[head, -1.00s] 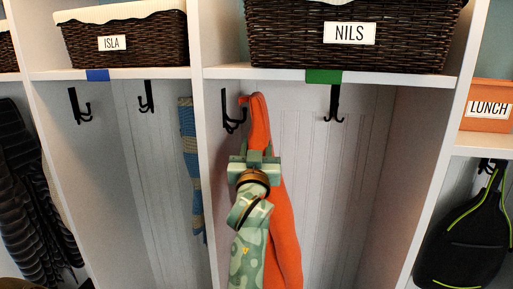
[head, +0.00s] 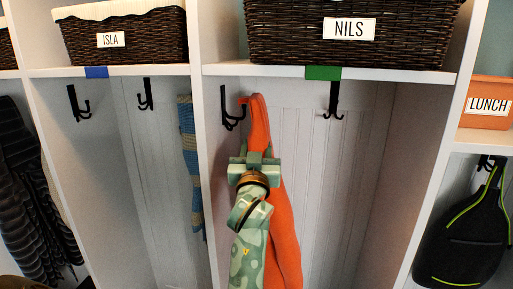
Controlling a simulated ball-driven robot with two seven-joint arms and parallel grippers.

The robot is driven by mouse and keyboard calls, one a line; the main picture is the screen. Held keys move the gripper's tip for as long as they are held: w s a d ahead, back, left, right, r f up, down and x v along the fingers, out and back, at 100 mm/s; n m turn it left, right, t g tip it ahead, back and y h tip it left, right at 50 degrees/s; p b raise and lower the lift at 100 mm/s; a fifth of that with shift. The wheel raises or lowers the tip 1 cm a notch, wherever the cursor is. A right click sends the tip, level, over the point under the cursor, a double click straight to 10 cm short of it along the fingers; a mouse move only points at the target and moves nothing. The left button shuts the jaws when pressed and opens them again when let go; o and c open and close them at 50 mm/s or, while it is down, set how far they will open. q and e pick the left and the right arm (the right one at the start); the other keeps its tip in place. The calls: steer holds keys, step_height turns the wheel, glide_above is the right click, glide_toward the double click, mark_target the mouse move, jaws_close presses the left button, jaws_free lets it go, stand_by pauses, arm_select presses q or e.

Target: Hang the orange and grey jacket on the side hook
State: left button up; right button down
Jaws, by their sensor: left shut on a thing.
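The orange jacket (head: 285,245) hangs down in the cubby under the NILS basket; I see no grey on it. My left gripper (head: 256,160) is shut on the jacket below its top end and hides part of it. The jacket's top loops up close beside the black side hook (head: 233,110) on the cubby's left wall. I cannot tell whether the jacket is on the hook or just in front of it. A second black hook (head: 334,103) hangs empty at the back under the green tag. My right gripper is not in view.
The NILS basket (head: 420,40) stands on the shelf (head: 400,75) above. Left is the ISLA cubby with hooks and a blue and tan striped cloth (head: 188,150). At the right are an orange LUNCH bin (head: 488,98) and a black bag (head: 465,240). The NILS cubby's right half is clear.

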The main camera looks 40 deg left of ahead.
arm_select(q)
steer(key=shift+r, duration=0.1)
stand_by(0.7)
steer(key=shift+f, duration=0.25)
stand_by(0.3)
steer(key=shift+d+f, duration=0.1)
steer(key=shift+f, duration=0.5)
